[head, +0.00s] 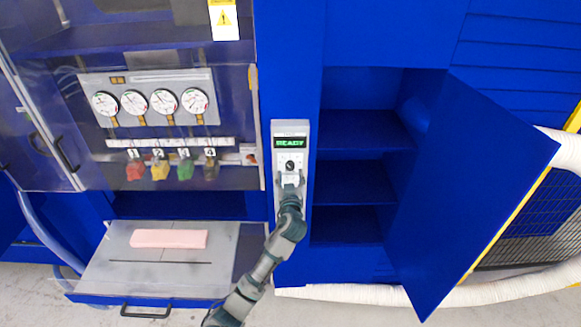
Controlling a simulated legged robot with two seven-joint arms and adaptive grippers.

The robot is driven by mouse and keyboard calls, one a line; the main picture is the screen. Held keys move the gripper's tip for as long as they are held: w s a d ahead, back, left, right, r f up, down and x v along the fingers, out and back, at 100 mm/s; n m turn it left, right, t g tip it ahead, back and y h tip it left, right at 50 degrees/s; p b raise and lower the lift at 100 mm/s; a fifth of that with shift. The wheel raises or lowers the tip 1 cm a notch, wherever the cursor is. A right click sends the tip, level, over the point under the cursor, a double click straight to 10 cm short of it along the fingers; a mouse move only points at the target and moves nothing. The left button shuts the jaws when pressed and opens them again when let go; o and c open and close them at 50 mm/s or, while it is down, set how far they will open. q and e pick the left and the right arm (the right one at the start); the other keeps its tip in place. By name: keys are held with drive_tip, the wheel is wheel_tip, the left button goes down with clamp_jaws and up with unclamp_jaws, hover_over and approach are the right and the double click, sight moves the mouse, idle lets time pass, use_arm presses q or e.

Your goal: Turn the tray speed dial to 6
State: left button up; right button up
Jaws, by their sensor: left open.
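The control panel (281,130) is a narrow grey strip on the blue machine front, with a green READY display (290,143). Below the display is a small black dial (290,165) on a white face; its numbers and pointer are too small to read. My left gripper (290,178) is open, just below the dial and in front of the panel. I cannot tell whether its fingers touch the dial. The gripper and arm hide the lower part of the panel. My right gripper is not in view.
A tray (100,272) with a pink foam block (168,238) is pulled out at lower left. Several gauges (150,103) and coloured valve handles (160,170) sit behind clear doors. An open blue cabinet door (480,180) juts out at right, beside empty shelves (360,145).

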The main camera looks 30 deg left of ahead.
sight(290, 168)
use_arm(q)
drive_tip(key=shift+x, duration=1.95)
clamp_jaws()
drive_tip(key=shift+d+f+n+b, duration=0.1)
drive_tip(key=shift+f+n+b, duration=0.15)
drive_tip(key=shift+n+b, duration=0.7)
drive_tip(key=shift+r+n+b, duration=0.15)
drive_tip(key=shift+n+b, duration=0.2)
drive_tip(key=shift+b, duration=0.25)
drive_tip(key=shift+r, duration=0.15)
